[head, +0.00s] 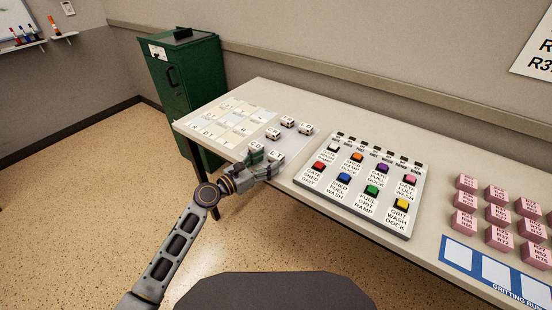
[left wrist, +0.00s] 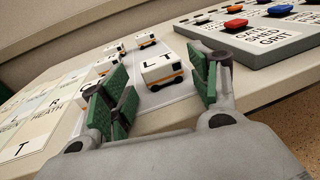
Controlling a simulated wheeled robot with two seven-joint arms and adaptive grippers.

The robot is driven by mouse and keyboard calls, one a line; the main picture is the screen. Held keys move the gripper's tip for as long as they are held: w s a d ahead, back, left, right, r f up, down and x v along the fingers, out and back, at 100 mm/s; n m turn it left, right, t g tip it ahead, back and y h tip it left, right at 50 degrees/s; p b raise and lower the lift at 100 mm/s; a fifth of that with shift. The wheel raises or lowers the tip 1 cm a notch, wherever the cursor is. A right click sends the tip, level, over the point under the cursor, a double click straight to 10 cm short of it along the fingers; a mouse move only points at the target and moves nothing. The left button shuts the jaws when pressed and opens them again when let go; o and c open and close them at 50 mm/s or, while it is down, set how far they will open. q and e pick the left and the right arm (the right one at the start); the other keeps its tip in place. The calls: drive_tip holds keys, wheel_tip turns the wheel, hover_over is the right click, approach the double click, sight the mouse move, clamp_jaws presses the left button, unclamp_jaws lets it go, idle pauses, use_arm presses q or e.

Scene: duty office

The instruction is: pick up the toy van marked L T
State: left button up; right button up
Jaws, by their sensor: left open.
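The toy van marked L T (left wrist: 162,70) is white with an orange stripe and dark wheels. It stands upright on the grey mat, just ahead of my left gripper (left wrist: 163,84) and between the lines of its two green-padded fingers. The gripper is open, with nothing held. In the head view my left gripper (head: 264,165) is low at the table's front edge, beside the front van (head: 278,155), whose letters are too small to read there. My right gripper is not in view.
Other similar vans (head: 305,128) stand behind; one (head: 257,146) is close to the left finger. A card grid (head: 205,131) lies left. A button board (head: 408,222) stands right, with pink blocks (head: 498,238) beyond. A green cabinet (head: 190,85) is behind the table.

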sight(272, 158)
use_arm(q)
drive_tip(key=shift+w+d, duration=0.1)
drive_tip(key=shift+w+d, duration=0.35)
drive_tip(key=shift+w, duration=0.05)
drive_tip(key=shift+w+d+b, duration=0.3)
drive_tip(key=shift+w+d, duration=0.2)
drive_tip(key=shift+d, duration=0.05)
drive_tip(key=shift+w+d, duration=0.8)
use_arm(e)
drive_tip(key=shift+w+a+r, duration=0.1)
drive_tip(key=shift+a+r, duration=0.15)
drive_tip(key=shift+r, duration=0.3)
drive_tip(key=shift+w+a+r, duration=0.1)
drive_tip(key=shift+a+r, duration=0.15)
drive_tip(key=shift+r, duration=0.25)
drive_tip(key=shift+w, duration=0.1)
